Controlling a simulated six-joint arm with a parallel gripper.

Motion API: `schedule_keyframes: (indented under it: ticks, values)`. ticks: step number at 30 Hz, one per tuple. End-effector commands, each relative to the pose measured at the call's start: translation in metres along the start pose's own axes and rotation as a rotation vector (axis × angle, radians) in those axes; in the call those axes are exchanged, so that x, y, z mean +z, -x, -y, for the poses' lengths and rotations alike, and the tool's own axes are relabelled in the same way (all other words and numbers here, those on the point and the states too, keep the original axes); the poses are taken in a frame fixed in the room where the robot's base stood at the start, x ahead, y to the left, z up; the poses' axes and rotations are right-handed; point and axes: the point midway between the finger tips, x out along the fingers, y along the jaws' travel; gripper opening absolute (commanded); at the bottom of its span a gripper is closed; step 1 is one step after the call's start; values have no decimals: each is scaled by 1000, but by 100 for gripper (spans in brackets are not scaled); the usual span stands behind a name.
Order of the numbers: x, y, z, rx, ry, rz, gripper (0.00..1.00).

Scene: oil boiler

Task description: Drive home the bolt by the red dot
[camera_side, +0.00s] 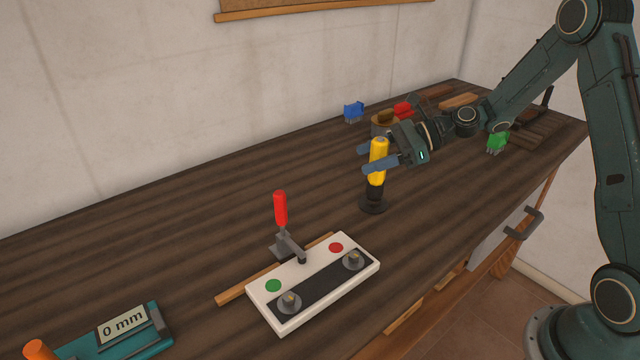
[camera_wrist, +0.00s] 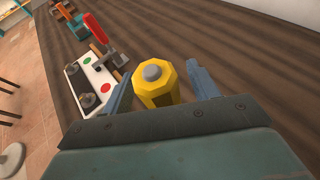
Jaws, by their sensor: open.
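A white plate (camera_side: 258,298) with a dark strip lies on the bench. The red dot (camera_side: 336,247) is at its right end and the green dot (camera_side: 273,286) at its left. A bolt (camera_side: 353,261) sits by the red dot and another bolt (camera_side: 289,301) by the green dot. A yellow-handled driver (camera_side: 378,150) stands upright in a dark round base (camera_side: 373,205). My gripper (camera_side: 377,160) is open, its fingers on either side of the yellow handle. In the wrist view the handle's top (camera_wrist: 152,74) shows between the fingers, with a gap at the right finger.
A red-handled clamp (camera_side: 281,210) stands at the plate's back edge, beside a wooden strip (camera_side: 232,296). A teal gauge reading 0 mm (camera_side: 122,325) is at front left. Blue (camera_side: 353,112), red (camera_side: 403,108) and green (camera_side: 497,142) items lie farther back. The bench between driver and plate is clear.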

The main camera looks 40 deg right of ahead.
Motion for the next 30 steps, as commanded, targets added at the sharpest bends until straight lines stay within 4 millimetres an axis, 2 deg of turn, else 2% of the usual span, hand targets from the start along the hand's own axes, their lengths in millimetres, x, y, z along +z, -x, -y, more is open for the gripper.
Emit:
schedule_keyframes:
  ticks: [17,20,26,27,30]
  values:
    - [0,-4,0,-1,0,-1,60]
    - [0,-4,0,0,0,-1,44]
    - [0,-4,0,0,0,-1,5]
    - [1,-4,0,-1,2,1,1]
    - [1,-4,0,0,2,1,1]
